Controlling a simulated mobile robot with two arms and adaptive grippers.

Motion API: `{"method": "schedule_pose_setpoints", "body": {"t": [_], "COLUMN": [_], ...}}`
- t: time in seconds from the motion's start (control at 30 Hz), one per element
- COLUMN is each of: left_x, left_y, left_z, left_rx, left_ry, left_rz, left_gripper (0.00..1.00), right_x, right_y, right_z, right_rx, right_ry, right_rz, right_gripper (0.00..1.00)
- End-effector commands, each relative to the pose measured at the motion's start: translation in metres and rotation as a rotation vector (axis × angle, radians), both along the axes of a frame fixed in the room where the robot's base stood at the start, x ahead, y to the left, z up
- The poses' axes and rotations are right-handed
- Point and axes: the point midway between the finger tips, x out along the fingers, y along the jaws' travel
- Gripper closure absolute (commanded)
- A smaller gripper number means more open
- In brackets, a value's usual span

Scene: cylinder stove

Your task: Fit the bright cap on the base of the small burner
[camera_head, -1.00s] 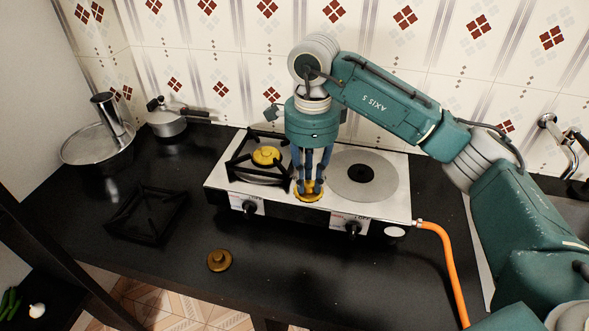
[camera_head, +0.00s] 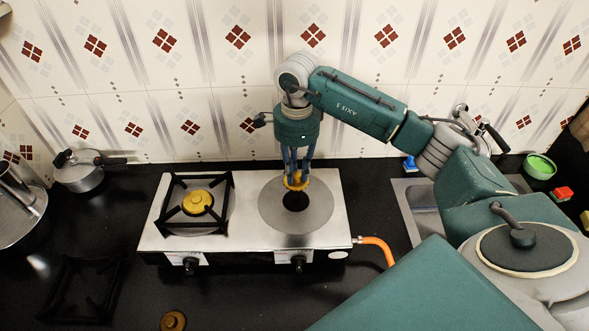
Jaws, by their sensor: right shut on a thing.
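The bright yellow cap (camera_head: 297,182) is held between the fingers of my right gripper (camera_head: 297,176), which points straight down. The cap is at the back part of the right burner's grey disc (camera_head: 318,211), just behind and partly over its dark round centre (camera_head: 295,201). I cannot tell how far above the disc the cap is. The left burner has a yellow cap (camera_head: 197,202) in its middle, under a black pan support (camera_head: 232,189). My left gripper is not in view.
A second black pan support (camera_head: 62,290) lies on the dark counter at the left. A brown-gold cap (camera_head: 173,321) lies at the front edge of the picture. A small pot (camera_head: 80,176) stands at the left back. An orange hose (camera_head: 381,248) leaves the stove's right side.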

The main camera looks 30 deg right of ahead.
Motion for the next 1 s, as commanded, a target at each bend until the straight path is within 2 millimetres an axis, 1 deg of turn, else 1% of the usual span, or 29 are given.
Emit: {"method": "schedule_pose_setpoints", "body": {"t": [0.17, 0.4, 0.73, 0.83, 1.0], "left_x": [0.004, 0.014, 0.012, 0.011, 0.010], "left_y": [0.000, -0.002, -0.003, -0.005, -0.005], "left_z": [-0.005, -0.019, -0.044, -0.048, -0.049], "left_rx": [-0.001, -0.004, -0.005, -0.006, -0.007], "left_ry": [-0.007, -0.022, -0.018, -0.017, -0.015], "left_rz": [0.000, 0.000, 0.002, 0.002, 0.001], "left_gripper": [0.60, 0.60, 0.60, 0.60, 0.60], "right_x": [0.000, 0.000, 0.000, 0.000, 0.000], "right_y": [0.000, 0.000, 0.000, 0.000, 0.000], "right_z": [-0.002, -0.021, -0.052, -0.056, -0.058], "right_rx": [-0.003, -0.002, -0.001, -0.001, -0.001], "right_ry": [-0.001, 0.001, 0.000, 0.000, 0.000], "right_rz": [0.007, 0.006, 0.006, 0.006, 0.006], "right_gripper": [1.00, 1.00, 1.00, 1.00, 1.00]}}
